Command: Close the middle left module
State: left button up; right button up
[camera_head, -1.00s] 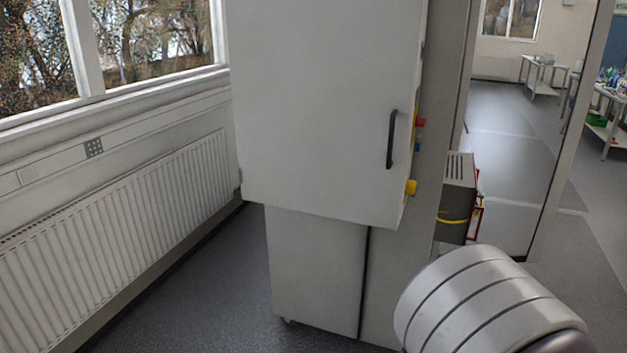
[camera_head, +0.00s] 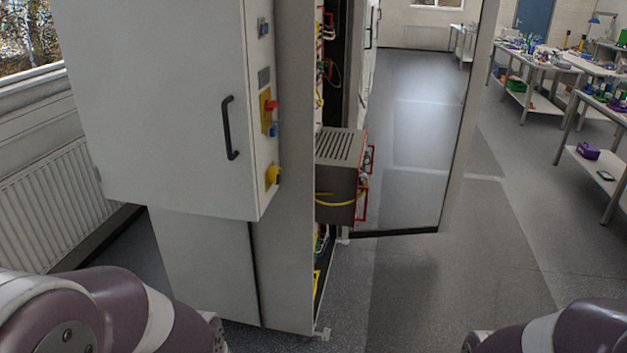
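A grey box-like module (camera_head: 340,150) with a slotted top and red handles juts out to the right from the open front of the tall cabinet (camera_head: 285,150). A yellow cable (camera_head: 336,201) runs across its side. I see the module from its side, and most of the cabinet's front is hidden from this angle. My arms show at the bottom left and bottom right, but neither gripper is in view.
A glass cabinet door (camera_head: 420,130) stands open to the right of the module. Benches (camera_head: 540,70) stand at the back right. The floor (camera_head: 440,290) ahead on the right is clear.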

aim_at(339, 152)
jog(key=i+l, duration=0.2)
jog(key=l, duration=0.15)
jog(key=i+l+u, duration=0.15)
jog(key=l, duration=0.2)
jog(key=i+l, duration=0.15)
jog(key=l, duration=0.2)
jog(key=i+l+u, duration=0.15)
jog(key=l, duration=0.25)
jog(key=i+l+z, duration=0.1)
jog(key=i+l, duration=0.25)
jog(key=i, duration=0.15)
jog(key=i+l+z, duration=0.1)
jog(key=i+l, duration=0.2)
jog(key=i, duration=0.2)
jog(key=i+l+z, duration=0.1)
jog(key=i+l, duration=0.15)
jog(key=i, duration=0.25)
jog(key=i+l, duration=0.25)
jog(key=i, duration=0.25)
jog(key=z, duration=0.05)
